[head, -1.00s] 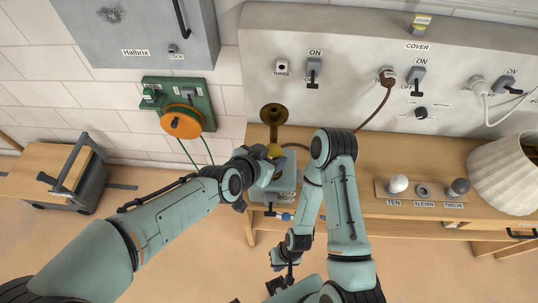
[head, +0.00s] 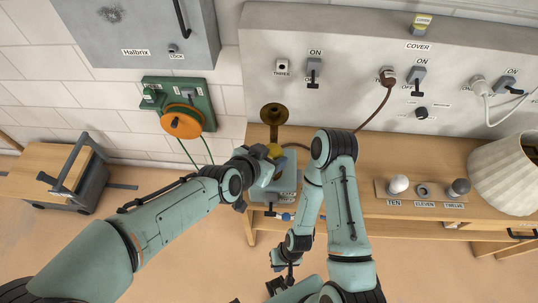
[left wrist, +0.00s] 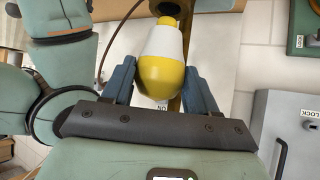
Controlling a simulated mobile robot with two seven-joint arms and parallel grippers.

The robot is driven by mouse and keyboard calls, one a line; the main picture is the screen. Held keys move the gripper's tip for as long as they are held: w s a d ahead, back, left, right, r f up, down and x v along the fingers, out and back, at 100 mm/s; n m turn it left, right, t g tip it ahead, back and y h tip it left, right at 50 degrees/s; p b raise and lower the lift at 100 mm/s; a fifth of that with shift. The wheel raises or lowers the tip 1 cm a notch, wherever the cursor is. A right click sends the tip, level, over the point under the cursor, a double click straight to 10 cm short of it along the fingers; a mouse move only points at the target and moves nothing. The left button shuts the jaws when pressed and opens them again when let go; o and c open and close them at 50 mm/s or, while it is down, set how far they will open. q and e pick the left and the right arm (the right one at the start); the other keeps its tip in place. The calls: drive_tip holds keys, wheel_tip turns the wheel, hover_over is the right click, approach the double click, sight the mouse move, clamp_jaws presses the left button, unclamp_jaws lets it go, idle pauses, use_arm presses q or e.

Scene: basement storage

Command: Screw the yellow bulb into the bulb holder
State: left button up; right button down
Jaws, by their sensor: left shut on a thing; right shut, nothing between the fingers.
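The yellow bulb (left wrist: 163,70) is yellow with a white band and a narrow yellow end. My left gripper (left wrist: 160,82) is shut around it, one finger on each side. In the head view the bulb (head: 275,150) shows only partly at the left gripper (head: 268,162). Just beyond it is a brass fitting with a round head (head: 273,114), probably the bulb holder. A grey box (head: 288,181) is below, partly covered by the gripper. I cannot tell whether bulb and fitting touch. My right gripper (head: 287,262) is low, shut and empty, apart from the bulb.
A pleated lampshade (head: 505,175) stands at the right. Behind is a grey switch panel (head: 350,75); a green cable reel unit (head: 182,118) hangs at the left.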

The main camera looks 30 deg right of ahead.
use_arm(q)
drive_tip(key=shift+f, duration=0.2)
use_arm(e)
drive_tip(key=shift+s+f, duration=0.15)
drive_tip(key=shift+f, duration=0.1)
idle(0.5)
use_arm(q)
drive_tip(key=shift+f+b, duration=0.3)
drive_tip(key=shift+b, duration=0.1)
use_arm(e)
drive_tip(key=shift+s+f, duration=0.2)
drive_tip(key=shift+f, duration=0.05)
use_arm(q)
drive_tip(key=shift+f+b, duration=0.6)
drive_tip(key=shift+f, duration=0.15)
use_arm(e)
drive_tip(key=shift+s+f, duration=0.4)
drive_tip(key=shift+f, duration=0.35)
use_arm(q)
drive_tip(key=o, duration=1.4)
drive_tip(key=shift+c, duration=0.2)
drive_tip(key=v, duration=1.3)
drive_tip(key=shift+p, duration=0.3)
use_arm(e)
drive_tip(key=shift+w+r, duration=0.2)
drive_tip(key=shift+r, duration=0.2)
